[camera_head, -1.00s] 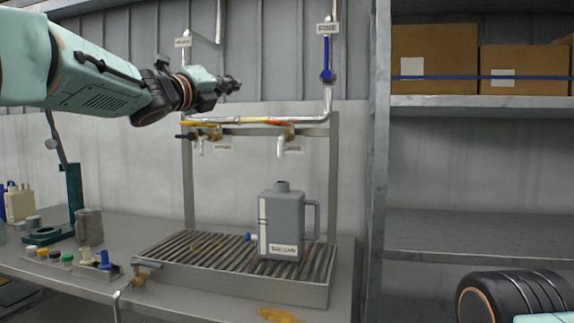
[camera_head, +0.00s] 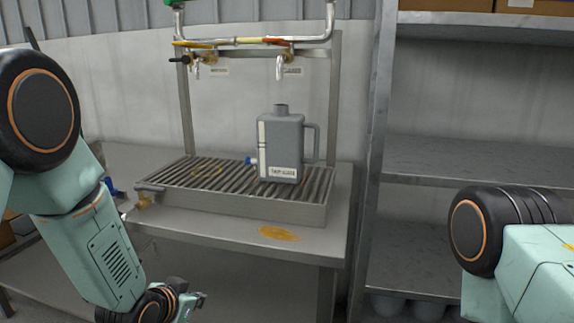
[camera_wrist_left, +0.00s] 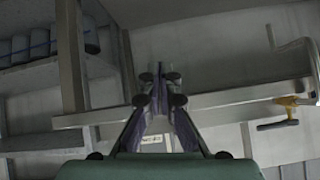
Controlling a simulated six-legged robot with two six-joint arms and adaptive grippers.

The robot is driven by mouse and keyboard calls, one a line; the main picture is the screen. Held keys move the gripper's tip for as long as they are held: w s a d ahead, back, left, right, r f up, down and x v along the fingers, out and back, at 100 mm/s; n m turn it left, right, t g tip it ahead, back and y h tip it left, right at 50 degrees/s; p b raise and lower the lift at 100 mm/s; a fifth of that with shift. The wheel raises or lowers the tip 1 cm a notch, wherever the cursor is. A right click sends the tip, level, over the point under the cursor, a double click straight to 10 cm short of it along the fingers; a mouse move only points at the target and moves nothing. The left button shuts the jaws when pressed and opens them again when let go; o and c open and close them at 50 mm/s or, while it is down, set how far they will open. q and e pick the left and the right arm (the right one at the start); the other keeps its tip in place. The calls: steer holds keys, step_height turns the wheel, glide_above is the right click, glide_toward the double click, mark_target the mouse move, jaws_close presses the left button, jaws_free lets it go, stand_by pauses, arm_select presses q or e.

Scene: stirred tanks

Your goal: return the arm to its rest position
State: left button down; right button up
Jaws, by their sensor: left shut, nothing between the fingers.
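My left arm comes down the left side of the head view, and its gripper (camera_head: 194,302) is low at the bottom edge, in front of the steel bench. It is small and partly cut off there. In the left wrist view the two dark fingers of the left gripper (camera_wrist_left: 160,90) come together at their tips with nothing between them. The gripper is apart from the bench and everything on it. Part of my right arm shows at the right of the head view, but its gripper is out of frame.
A grey jug (camera_head: 281,146) stands upright on the slatted drain tray (camera_head: 235,207) on the bench (camera_head: 325,232), below two taps. A yellow patch (camera_head: 280,234) lies near the bench's front edge. Metal shelving (camera_head: 470,160) stands to the right. A brass valve (camera_wrist_left: 291,101) shows in the wrist view.

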arm_select(q)
steer(key=s+a+f+n+g, duration=0.1)
steer(key=s+f+g, duration=0.2)
steer(key=s, duration=0.9)
steer(key=s+a+f+n+g+y, duration=0.1)
steer(key=s+f+n+g, duration=0.1)
steer(key=s+f, duration=0.6)
steer(key=s+a+f+n+g+y, duration=0.1)
steer(key=s+f+g, duration=0.3)
steer(key=s, duration=1.4)
steer(key=shift+s+f+n+g, duration=0.3)
steer(key=shift+f+n, duration=0.2)
steer(key=shift+f, duration=0.3)
